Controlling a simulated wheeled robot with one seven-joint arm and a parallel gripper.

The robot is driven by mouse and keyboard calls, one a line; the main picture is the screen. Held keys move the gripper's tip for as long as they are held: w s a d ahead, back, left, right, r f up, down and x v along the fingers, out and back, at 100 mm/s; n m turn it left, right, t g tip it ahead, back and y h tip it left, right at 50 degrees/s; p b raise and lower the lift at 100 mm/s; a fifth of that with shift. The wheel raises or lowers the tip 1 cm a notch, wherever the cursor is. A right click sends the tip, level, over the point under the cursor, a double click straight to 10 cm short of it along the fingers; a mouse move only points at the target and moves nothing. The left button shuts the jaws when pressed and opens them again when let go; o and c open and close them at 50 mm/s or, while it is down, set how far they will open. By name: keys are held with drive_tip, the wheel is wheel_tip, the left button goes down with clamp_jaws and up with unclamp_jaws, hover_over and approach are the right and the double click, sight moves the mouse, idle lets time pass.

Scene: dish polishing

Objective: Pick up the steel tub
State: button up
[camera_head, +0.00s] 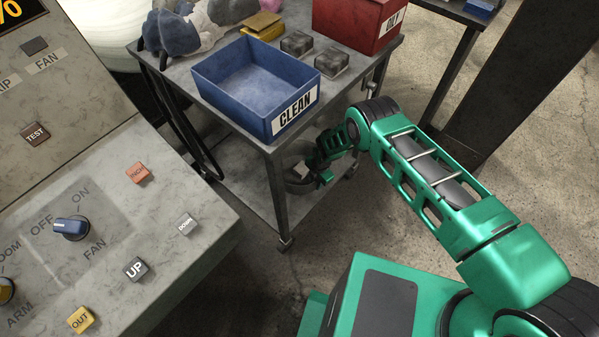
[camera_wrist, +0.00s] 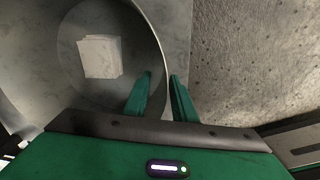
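The steel tub (camera_head: 296,184) is a round grey metal vessel on the lower shelf of the cart, partly hidden by my gripper and the upper shelf. In the wrist view the tub (camera_wrist: 75,20) fills the upper left, with a pale, flat-sided stack (camera_wrist: 100,57) inside it. My gripper (camera_head: 322,165) is low at the tub's right side. In the wrist view my gripper's fingers (camera_wrist: 161,92) are apart. The left finger shows against the tub's inside and the right one against its outside, with the rim between them. I cannot tell whether either finger touches the wall.
The cart's top (camera_head: 262,132) is above the tub, with a blue CLEAN bin (camera_head: 243,78), a red bin (camera_head: 352,22), dark blocks (camera_head: 331,62), a yellow sponge-like piece (camera_head: 263,27) and cloths. A cart leg (camera_head: 279,200) stands near the tub. A control panel (camera_head: 120,240) is at left.

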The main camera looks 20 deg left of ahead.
drive_tip(key=shift+w+a+f, duration=0.1)
drive_tip(key=shift+f, duration=1.05)
clamp_jaws()
idle(0.5)
